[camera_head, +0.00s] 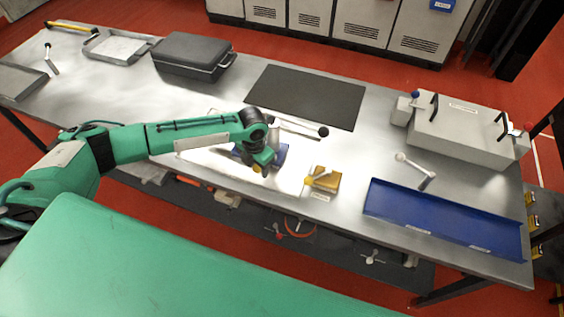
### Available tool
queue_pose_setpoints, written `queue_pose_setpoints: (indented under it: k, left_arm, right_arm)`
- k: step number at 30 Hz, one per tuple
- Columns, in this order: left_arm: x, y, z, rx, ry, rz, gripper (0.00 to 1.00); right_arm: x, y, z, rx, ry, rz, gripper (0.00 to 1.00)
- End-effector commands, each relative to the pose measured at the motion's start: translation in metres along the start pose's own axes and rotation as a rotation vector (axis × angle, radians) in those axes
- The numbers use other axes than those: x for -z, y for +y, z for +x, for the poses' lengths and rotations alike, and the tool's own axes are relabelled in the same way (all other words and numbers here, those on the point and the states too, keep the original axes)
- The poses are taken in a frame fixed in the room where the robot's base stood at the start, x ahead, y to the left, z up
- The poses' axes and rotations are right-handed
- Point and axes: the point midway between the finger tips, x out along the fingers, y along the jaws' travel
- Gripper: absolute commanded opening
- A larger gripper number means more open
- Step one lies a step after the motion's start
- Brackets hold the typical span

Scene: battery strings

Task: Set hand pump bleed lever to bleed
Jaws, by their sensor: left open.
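A blue unit with a long handle ending in a black ball, which looks like the hand pump (282,152), stands mid-table on a pale plate. My left gripper (262,164) points down over it and hides much of its body. The gripper is open, and I cannot tell whether it touches anything. A small yellow part shows at the fingertips; whether it is the bleed lever is too small to tell, and the lever's setting cannot be read. My right gripper is not in view.
A yellow block (325,180) stands right of the gripper, near the front edge. Beyond are a white-knobbed lever (415,170), a blue tray (445,220) and a grey box (462,130). A black mat (306,95) and dark case (193,55) lie behind.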

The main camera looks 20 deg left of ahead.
Motion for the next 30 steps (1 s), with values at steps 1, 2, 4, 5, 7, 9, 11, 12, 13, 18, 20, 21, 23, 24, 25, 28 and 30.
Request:
queue_pose_setpoints:
  k: [1,2,4,5,7,9,11,12,13,18,20,21,23,24,25,28,30]
  left_arm:
    - [0.000,0.000,-0.009,0.000,-0.001,0.000,0.47]
    - [0.000,0.000,-0.012,0.000,-0.001,0.000,0.47]
    - [0.000,0.000,-0.021,0.000,0.000,0.000,0.47]
    - [0.000,0.000,-0.025,0.000,0.000,0.000,0.47]
    - [0.000,0.000,-0.034,0.000,0.000,-0.001,0.47]
    - [0.000,0.000,-0.042,0.000,0.000,-0.001,0.47]
    - [0.000,0.000,-0.050,0.000,0.000,-0.001,0.47]
    - [0.000,0.000,-0.054,0.000,0.000,-0.001,0.47]
    - [0.000,0.000,-0.058,0.000,0.000,-0.001,0.47]
    - [0.000,0.000,-0.069,0.000,0.000,-0.001,0.47]
    - [0.000,0.000,-0.068,0.000,0.000,-0.001,0.47]
    - [0.000,0.000,-0.067,0.000,0.000,-0.001,0.47]
    - [0.000,0.000,-0.066,0.000,0.000,-0.001,0.47]
    - [0.000,0.000,-0.066,0.000,0.000,-0.001,0.47]
    - [0.000,0.000,-0.066,0.000,0.000,-0.001,0.47]
    - [0.000,0.000,-0.066,0.000,0.000,0.000,0.47]
    - [0.000,0.000,-0.066,0.000,0.000,0.000,0.47]
  right_arm:
    - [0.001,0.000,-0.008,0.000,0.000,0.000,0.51]
    - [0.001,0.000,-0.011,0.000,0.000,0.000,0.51]
    - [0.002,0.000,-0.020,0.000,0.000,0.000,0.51]
    - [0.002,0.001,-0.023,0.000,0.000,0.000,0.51]
    - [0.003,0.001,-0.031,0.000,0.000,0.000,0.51]
    - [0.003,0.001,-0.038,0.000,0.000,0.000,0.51]
    - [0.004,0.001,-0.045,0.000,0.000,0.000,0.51]
    - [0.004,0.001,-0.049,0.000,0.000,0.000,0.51]
    - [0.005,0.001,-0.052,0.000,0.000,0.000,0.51]
    - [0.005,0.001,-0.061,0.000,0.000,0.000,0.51]
    - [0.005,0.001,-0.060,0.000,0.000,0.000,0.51]
    - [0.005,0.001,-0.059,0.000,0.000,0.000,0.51]
    - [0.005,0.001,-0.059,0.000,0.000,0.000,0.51]
    - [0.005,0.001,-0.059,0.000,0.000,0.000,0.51]
    - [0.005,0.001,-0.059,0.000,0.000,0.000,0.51]
    - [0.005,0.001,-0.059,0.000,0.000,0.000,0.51]
    - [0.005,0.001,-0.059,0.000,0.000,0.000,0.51]
